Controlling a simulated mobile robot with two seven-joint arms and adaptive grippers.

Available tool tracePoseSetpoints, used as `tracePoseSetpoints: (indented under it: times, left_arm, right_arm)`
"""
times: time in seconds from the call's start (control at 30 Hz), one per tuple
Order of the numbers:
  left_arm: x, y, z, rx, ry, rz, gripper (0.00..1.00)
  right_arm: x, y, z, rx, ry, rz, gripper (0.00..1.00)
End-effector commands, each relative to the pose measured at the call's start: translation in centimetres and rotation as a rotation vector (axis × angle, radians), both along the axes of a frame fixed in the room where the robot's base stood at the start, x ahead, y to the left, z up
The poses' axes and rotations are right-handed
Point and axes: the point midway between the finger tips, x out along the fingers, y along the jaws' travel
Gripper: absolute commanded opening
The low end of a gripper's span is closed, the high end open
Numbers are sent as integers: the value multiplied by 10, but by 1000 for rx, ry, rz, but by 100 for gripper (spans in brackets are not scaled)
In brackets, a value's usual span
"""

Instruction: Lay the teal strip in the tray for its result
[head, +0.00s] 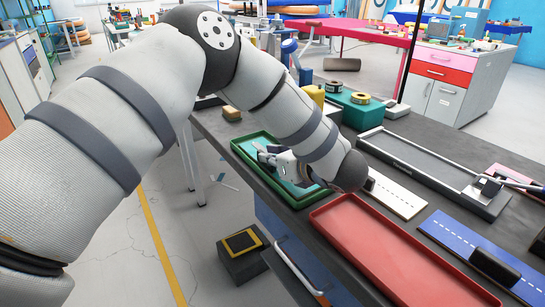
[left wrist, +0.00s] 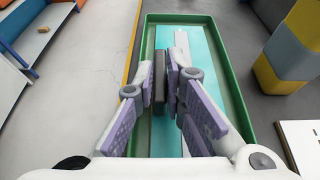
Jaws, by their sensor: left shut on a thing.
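The green tray (head: 299,203) lies on the dark bench, and its rim also shows in the left wrist view (left wrist: 234,84). The teal strip (left wrist: 203,62) lies lengthwise within the tray's outline, with a pale line along it. I cannot tell whether it touches the tray floor. My left gripper (head: 263,152) is low over the tray. In the left wrist view its purple-padded fingers (left wrist: 166,82) are shut on the strip's dark grip block (left wrist: 158,78). My arm hides part of the tray in the head view. My right gripper is not in view.
A red tray (head: 395,262) lies empty nearer on the bench. A white strip (head: 398,196) and a blue strip (head: 480,250), each with a black block, lie to the right. A grey framed fixture (head: 425,165) stands behind them. Yellow and teal blocks stand beyond the green tray.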

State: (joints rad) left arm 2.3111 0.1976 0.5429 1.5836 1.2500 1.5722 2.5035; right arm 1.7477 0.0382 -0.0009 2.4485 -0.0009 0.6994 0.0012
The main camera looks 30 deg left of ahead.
Motion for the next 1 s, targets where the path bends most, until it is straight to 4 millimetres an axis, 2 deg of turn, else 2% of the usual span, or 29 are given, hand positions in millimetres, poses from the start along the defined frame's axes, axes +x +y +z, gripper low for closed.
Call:
tracePoseSetpoints:
  times: [0.13,0.17,0.2,0.23,0.57,0.67,0.9,1.0]
  left_arm:
    - [0,-1,0,-3,1,-1,0]
    - [0,-1,0,-3,1,-1,18]
    - [0,-1,0,-3,1,-1,27]
    - [0,0,1,-3,1,-1,31]
    - [-1,-4,3,-2,-1,-1,31]
    - [-7,-20,11,-3,-2,-4,31]
    - [-30,-76,36,-1,-2,-5,31]
    - [-36,-92,43,-1,-2,-2,31]
  right_arm:
    - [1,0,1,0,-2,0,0]
    - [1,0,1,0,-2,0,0]
    - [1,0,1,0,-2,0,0]
    - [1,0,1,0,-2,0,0]
    - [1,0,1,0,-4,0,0]
    - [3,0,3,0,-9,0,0]
    - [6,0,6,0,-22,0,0]
    - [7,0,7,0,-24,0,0]
